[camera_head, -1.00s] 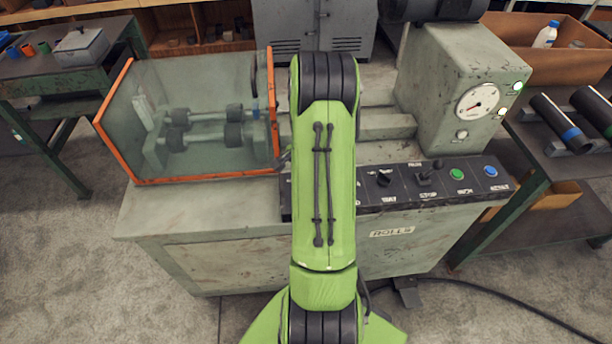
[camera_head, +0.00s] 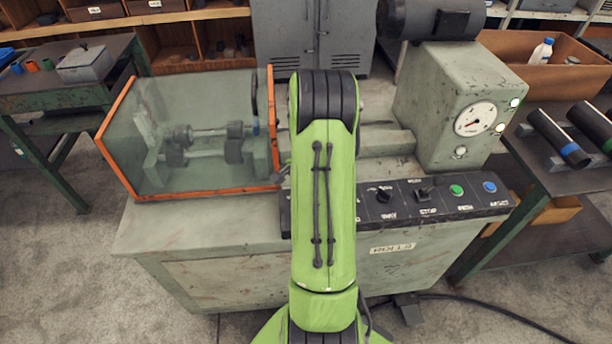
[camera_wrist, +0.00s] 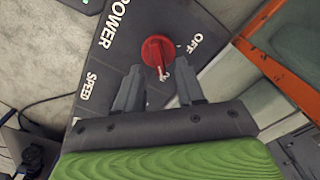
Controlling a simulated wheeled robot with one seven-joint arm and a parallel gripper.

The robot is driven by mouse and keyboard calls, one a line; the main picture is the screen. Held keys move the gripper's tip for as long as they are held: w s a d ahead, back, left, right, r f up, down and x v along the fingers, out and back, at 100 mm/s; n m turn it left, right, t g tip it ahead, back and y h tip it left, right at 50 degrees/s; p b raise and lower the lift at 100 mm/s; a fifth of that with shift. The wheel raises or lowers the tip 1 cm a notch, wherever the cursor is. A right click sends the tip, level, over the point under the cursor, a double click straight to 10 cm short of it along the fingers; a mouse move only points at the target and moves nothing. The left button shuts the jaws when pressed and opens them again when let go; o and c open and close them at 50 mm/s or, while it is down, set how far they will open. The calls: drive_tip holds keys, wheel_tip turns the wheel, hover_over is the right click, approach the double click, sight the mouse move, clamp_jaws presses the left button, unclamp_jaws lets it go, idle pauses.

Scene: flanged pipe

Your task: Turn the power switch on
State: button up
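The power switch is a round red knob (camera_wrist: 156,47) on the dark panel (camera_wrist: 112,62) in the wrist view. POWER is printed to its left and OFF to its right. A small pale mark shows at the knob's lower edge; I cannot tell clearly which setting it points to. My gripper (camera_wrist: 161,76) is open, its two grey fingers apart just below the knob in the picture, one toward each side.
The panel also carries a black knob (camera_head: 384,195), a lever (camera_head: 424,190), a green button (camera_head: 456,190) and a blue button (camera_head: 490,187). An orange-edged clear guard (camera_head: 205,135) stands left of my arm. A gauge housing (camera_head: 455,110) stands at the back right.

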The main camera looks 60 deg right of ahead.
wheel_tip(320, 180, up, 14)
drive_tip(key=p, duration=0.2)
drive_tip(key=shift+r, duration=0.25)
